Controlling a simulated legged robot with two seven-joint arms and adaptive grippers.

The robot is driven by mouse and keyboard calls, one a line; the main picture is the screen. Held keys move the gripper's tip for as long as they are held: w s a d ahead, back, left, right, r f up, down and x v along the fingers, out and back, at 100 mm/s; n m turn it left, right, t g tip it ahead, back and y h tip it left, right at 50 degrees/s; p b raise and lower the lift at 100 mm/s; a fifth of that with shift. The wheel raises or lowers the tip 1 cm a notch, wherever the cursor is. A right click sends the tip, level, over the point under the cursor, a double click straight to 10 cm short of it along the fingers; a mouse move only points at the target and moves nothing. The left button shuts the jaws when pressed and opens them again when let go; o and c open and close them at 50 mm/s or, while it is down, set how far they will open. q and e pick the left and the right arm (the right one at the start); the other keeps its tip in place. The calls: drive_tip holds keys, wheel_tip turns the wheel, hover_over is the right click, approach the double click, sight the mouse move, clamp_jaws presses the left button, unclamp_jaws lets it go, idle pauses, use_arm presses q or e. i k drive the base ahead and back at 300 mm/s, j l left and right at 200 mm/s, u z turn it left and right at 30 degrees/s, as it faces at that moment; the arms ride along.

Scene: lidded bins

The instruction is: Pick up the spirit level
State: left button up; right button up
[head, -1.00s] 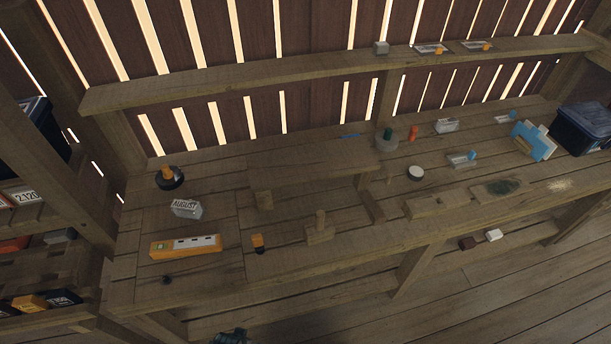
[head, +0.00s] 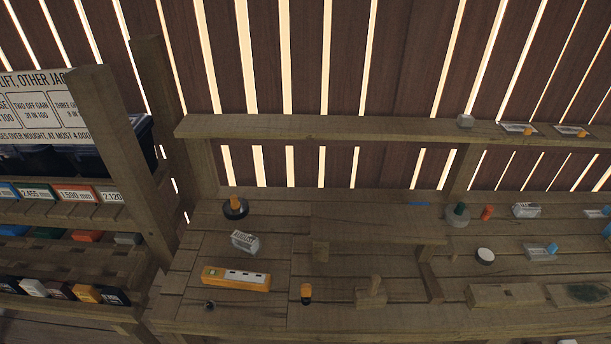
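The spirit level (head: 236,278) is most likely the long orange-yellow bar with a pale strip and dark windows on its upper face. It lies flat on the left part of the wooden workbench (head: 230,315), near the front edge. Nothing covers it. Neither of my grippers shows in the head view.
A grey block marked August (head: 245,241) and a dark round thing with an orange top (head: 236,208) stand behind the bar. A small orange-and-black object (head: 306,293) stands to its right. A raised wooden board (head: 375,228) sits mid-bench. Shelves with labelled boxes (head: 75,193) stand left.

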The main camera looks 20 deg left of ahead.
sight(211, 275)
drive_tip(key=u, duration=1.35)
